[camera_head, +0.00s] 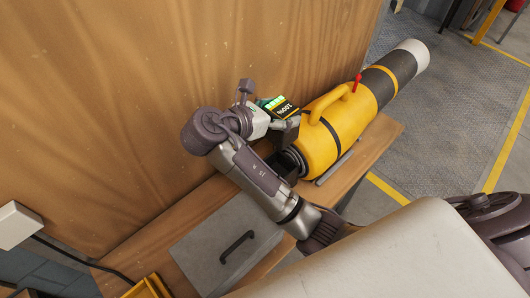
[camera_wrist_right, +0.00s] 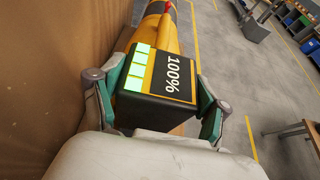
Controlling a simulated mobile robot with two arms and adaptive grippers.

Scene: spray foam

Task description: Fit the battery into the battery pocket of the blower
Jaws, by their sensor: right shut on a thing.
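The blower (camera_head: 340,125) is a long yellow and black machine with a grey tip and a yellow top handle, lying on a wooden bench. The battery (camera_head: 279,107) is a black block with green bars and a "100%" label. In the wrist view the battery (camera_wrist_right: 160,82) sits between the teal fingers of my right gripper (camera_wrist_right: 155,100), which is shut on it. In the head view my right gripper (camera_head: 268,112) holds it at the near end of the blower. My left gripper is not in view.
The wooden bench (camera_head: 377,150) stands against a tall wooden panel (camera_head: 110,90). A grey box with a black handle (camera_head: 215,250) is at the bench front. A yellow crate (camera_head: 148,288) is at bottom left. Open floor lies to the right.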

